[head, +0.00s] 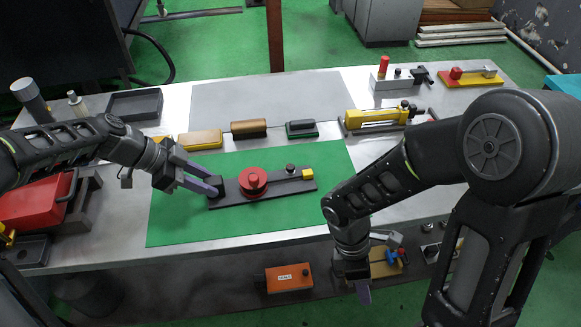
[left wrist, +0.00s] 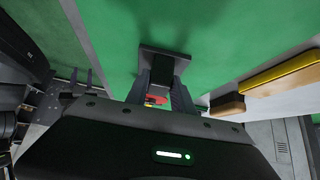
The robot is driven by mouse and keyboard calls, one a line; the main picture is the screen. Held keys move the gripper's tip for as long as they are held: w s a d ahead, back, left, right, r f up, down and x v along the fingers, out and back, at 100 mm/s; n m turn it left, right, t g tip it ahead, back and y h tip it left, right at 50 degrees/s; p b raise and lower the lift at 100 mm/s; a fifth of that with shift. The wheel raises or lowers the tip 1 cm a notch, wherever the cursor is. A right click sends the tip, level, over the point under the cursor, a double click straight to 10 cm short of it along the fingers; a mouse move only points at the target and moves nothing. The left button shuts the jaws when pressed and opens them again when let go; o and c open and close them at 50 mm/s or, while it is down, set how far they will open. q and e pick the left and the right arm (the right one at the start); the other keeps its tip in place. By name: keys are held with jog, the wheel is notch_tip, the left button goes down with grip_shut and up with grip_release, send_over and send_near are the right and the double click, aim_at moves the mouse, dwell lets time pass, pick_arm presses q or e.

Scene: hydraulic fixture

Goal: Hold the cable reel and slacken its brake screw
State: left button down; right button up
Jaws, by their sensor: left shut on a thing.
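The cable reel appears as a red round drum (head: 252,183) on a dark flat base plate (head: 228,197) lying on the green mat. A black knob (head: 290,168) and a yellow block (head: 308,174) sit at the plate's right end; I cannot tell which part is the brake screw. My left gripper (head: 207,188) is shut on the dark upright block at the plate's left end. In the left wrist view that dark block (left wrist: 163,66) is between the fingers, with a bit of red beyond. My right gripper (head: 362,290) hangs in front of the table's front edge, away from the reel; its jaw opening is unclear.
Several blocks stand behind the mat, including a yellow one (head: 200,139) and a brown one (head: 249,128). A yellow clamp-like device (head: 375,118) is behind right. A red box (head: 35,203) is at the left. The green mat (head: 180,225) is clear in front.

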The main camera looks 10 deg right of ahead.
jog(key=d+v, duration=0.1)
jog(key=v, duration=0.6)
notch_tip(320, 180, up, 7)
jog(key=m+t+y, duration=0.1)
jog(key=m+t, duration=0.1)
jog(key=m, duration=0.7)
send_over(291, 166)
jog(key=s+d, duration=0.5)
jog(key=s, duration=0.4)
jog(key=shift+d+r, duration=0.1)
jog(key=shift+r, duration=0.15)
jog(key=w+a+r+m, duration=0.1)
jog(key=w, duration=0.2)
jog(key=w+a+r+m+t+y, duration=0.1)
jog(key=w+a+m, duration=0.1)
jog(key=w, duration=0.1)
jog(key=w+a+r+m, duration=0.1)
jog(key=w+a, duration=0.1)
jog(key=w, duration=0.1)
jog(key=shift+a+r+t+y, duration=0.2)
jog(key=shift+t+y, duration=0.1)
jog(key=shift+t, duration=0.1)
jog(key=shift+f, duration=0.15)
jog(key=shift+f, duration=3.45)
jog(key=shift+c, duration=0.3)
grip_shut()
